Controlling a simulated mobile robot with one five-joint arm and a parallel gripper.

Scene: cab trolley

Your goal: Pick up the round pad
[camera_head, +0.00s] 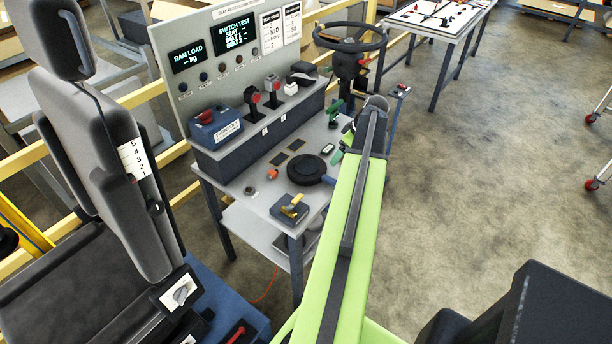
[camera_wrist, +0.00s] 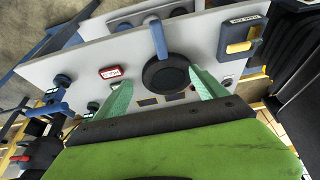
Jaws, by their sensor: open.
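The round pad (camera_head: 307,170) is a flat black disc lying on the grey trolley top, near its right side. In the wrist view the round pad (camera_wrist: 166,75) shows between and beyond my fingers, with a blue bar (camera_wrist: 158,38) at its far edge. My gripper (camera_head: 337,133) has green fingers and is at the end of my green arm, above the trolley's right side. In the wrist view my gripper (camera_wrist: 160,77) is open, with one finger to each side of the pad in the picture. Nothing is held. The exact height above the pad is unclear.
A block with a yellow handle (camera_head: 290,209) sits near the front edge, and a small red-labelled box (camera_wrist: 110,72) lies near the pad. A console with levers (camera_head: 262,115) and a steering wheel (camera_head: 347,38) stand behind. A seat (camera_head: 105,170) is at left.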

